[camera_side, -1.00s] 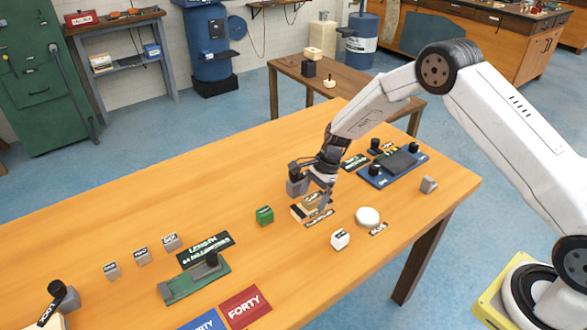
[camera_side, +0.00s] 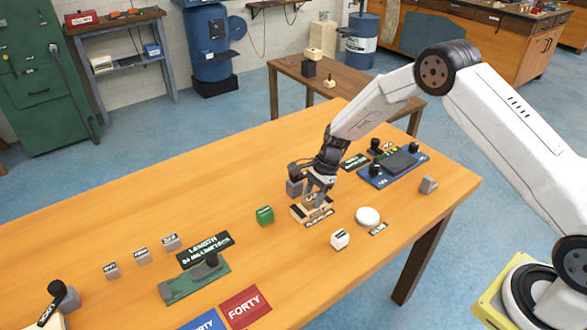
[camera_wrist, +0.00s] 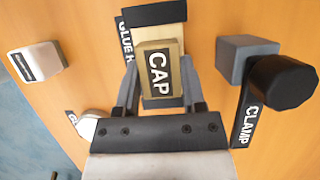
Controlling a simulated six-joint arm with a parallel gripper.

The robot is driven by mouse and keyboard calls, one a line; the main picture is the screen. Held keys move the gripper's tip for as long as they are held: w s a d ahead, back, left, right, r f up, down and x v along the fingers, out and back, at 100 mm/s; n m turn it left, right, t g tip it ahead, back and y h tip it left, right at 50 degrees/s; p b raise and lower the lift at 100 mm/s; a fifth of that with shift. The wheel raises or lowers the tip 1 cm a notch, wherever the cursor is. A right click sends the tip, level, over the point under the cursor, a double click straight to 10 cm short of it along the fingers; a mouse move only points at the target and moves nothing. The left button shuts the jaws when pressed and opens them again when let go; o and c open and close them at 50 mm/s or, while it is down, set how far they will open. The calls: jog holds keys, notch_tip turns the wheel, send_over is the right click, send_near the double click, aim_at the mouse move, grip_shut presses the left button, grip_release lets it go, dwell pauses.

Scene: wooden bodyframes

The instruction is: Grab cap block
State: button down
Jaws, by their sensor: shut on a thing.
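The cap block (camera_wrist: 158,75) is a small tan wooden block with a black "CAP" label. In the wrist view it sits between the two fingers of my gripper (camera_wrist: 160,92), which is shut on it. Behind it is a pale wooden piece (camera_wrist: 157,12) with a dark band; I cannot tell whether the block touches it. In the side view my gripper (camera_side: 318,192) is low over the table, and its fingers partly hide the cap block. The pale piece (camera_side: 298,212) shows just below it.
A grey block with a black knob, labelled CLAMP (camera_wrist: 248,58), stands close on the right in the wrist view. A white block (camera_side: 340,239), a white disc (camera_side: 367,217) and a green block (camera_side: 264,215) are nearby. The table (camera_side: 120,235) is clear at the back left.

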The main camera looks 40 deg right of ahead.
jog(key=shift+r, duration=0.15)
jog(key=shift+r, duration=0.4)
jog(key=s+r, duration=1.2)
jog(key=s, duration=0.2)
jog(key=shift+d, duration=0.4)
jog(key=shift+a+f, duration=0.1)
